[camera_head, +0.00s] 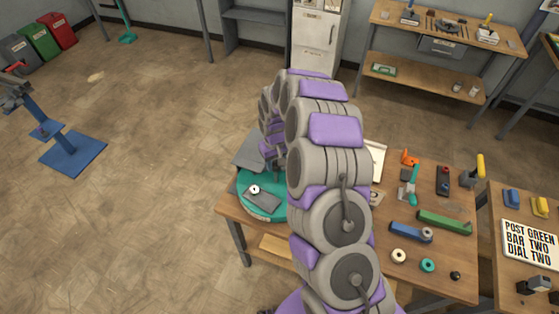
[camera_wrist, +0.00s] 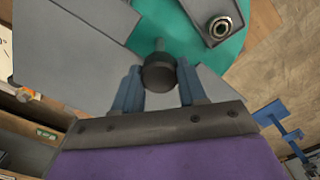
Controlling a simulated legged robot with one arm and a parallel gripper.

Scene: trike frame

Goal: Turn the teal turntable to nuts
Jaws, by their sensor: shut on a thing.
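The teal turntable (camera_head: 262,207) sits at the left end of the wooden workbench, partly hidden by my arm. Grey plates lie on it, and one dark plate (camera_head: 264,202) carries a round metal nut-like piece (camera_head: 254,189). In the wrist view the teal disc (camera_wrist: 178,28) shows at the top, with the nut-like piece (camera_wrist: 221,27) at upper right. My gripper (camera_wrist: 158,82) is shut on a dark round knob (camera_wrist: 159,72) with a short stem. In the head view my arm hides most of the grasp.
The workbench (camera_head: 385,285) also holds a green bar (camera_head: 444,222), a blue tool (camera_head: 410,232), small rings and an orange piece (camera_head: 410,157). A sign (camera_head: 530,241) lies on the bench at right. A blue stand (camera_head: 73,153) is on the floor at left, with clear floor between.

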